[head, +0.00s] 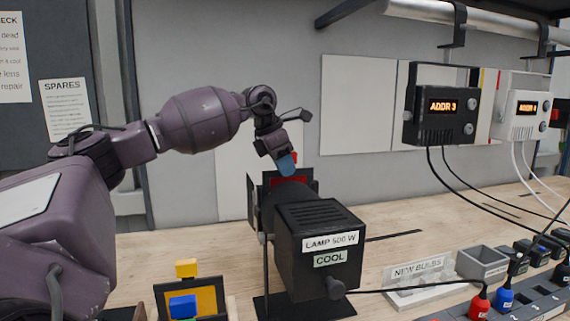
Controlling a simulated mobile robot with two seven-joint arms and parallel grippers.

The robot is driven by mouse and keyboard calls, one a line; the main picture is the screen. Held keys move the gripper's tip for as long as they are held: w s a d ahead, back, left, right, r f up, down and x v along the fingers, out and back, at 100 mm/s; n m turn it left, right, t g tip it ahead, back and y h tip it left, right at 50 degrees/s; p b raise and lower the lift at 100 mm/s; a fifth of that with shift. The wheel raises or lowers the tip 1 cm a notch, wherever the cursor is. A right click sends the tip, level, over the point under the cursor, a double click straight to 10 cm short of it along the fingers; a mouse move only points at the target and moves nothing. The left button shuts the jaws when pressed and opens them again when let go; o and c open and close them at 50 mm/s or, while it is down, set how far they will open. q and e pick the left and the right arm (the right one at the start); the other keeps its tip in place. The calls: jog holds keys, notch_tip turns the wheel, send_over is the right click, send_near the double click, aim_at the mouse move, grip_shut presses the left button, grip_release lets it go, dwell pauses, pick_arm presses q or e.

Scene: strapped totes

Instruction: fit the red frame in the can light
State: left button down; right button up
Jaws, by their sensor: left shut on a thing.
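The can light (320,225) is a black lamp housing with labels reading LAMP 500 W and COOL, standing on a black base on the bench. The red frame (290,181) shows as a dark-edged red panel at the far end of the can light, with a small red tab above it. My left gripper (287,164) points down over that end and is shut on the red frame by its top. The housing hides the frame's lower part, so I cannot tell how deep it sits in the holder. My right gripper is not in view.
A yellow frame (206,298) with a blue block in front stands at the lower left. A NEW BULBS tray (420,280), a grey bin (482,263) and coloured plugs lie at the right. Two ADDR boxes (440,105) hang on the wall, with cables trailing down.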

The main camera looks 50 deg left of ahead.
pick_arm(q)
jog(key=shift+f, duration=0.25)
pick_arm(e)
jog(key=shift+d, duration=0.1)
pick_arm(q)
jog(key=shift+f, duration=0.15)
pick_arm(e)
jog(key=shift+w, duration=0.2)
pick_arm(q)
jog(key=shift+f, duration=0.1)
jog(key=c, duration=1)
grip_release()
jog(key=shift+o, duration=0.2)
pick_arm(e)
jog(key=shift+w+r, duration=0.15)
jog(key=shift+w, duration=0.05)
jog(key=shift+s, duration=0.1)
